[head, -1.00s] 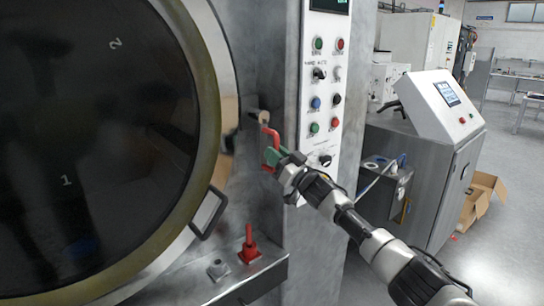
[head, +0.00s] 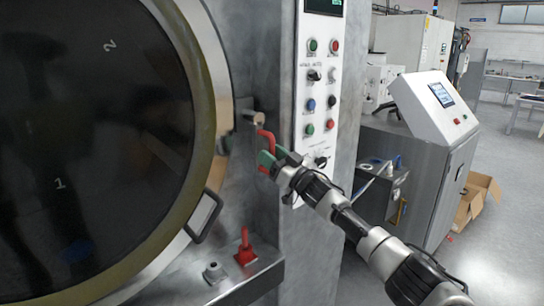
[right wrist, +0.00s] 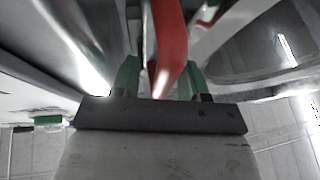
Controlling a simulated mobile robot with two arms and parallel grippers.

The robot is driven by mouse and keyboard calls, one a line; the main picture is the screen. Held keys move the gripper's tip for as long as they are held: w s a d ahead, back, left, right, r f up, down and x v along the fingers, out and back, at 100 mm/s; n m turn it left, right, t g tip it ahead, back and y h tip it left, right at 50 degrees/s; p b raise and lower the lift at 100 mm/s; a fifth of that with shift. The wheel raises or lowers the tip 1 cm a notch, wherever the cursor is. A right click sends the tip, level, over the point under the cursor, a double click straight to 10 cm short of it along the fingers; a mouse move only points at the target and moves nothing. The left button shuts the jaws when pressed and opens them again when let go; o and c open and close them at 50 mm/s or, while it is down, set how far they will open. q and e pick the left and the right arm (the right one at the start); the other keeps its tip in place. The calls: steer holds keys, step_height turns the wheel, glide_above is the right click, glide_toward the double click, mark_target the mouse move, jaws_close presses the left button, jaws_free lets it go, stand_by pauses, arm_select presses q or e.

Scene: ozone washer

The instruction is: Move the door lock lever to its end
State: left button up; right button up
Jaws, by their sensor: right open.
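The red door lock lever (head: 267,138) is beside the right edge of the big round door, below a short metal pin (head: 254,118). My right gripper (head: 265,161) is at the lower part of this lever. In the right wrist view the red lever (right wrist: 170,45) runs between the two green fingers (right wrist: 160,80). The gripper is open around it; whether a finger touches it I cannot tell. The fingers partly hide the lever's lower end in the head view. My left gripper is not in view.
The round dark door (head: 90,150) has a grey handle (head: 204,216). A second red lever (head: 245,246) stands on the metal ledge below. A white button panel (head: 320,90) is right of the gripper. A grey console (head: 420,150) stands further right.

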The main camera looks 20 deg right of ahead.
steer(key=b+v, duration=0.3)
steer(key=v, duration=0.8)
steer(key=shift+w+f, duration=0.1)
